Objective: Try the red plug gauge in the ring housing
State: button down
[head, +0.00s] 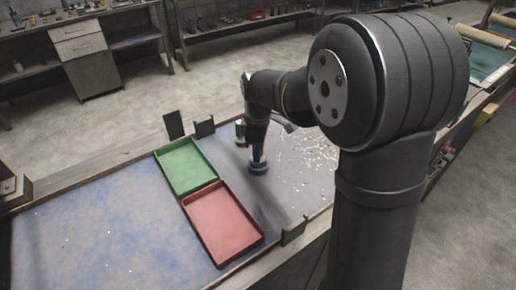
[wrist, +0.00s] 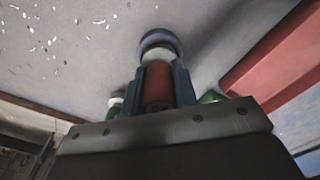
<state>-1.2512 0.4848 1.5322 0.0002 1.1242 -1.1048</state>
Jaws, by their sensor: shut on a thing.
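The red plug gauge (wrist: 158,84) is held upright between the two dark blue fingers of my gripper (wrist: 161,80) in the wrist view. Its pale metal end points at the blue-grey ring housing (wrist: 157,37). In the head view my gripper (head: 258,152) points down over the ring housing (head: 258,188), which sits on the table right of the red tray. The plug's lower end is at or just above the housing. I cannot tell whether it is inside the bore. The red part is hidden in the head view.
A red tray (head: 223,252) and a green tray (head: 165,158) lie left of the housing. A green and white piece (head: 240,127) stands behind my gripper. Small dark plates stand at the table edges. Pale chips are scattered to the right. The left of the table is clear.

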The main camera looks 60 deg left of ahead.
jog(key=shift+f, duration=1.3)
dwell(1.7)
jog(key=shift+r, duration=0.1)
dwell(0.5)
jog(key=shift+r, duration=3.4)
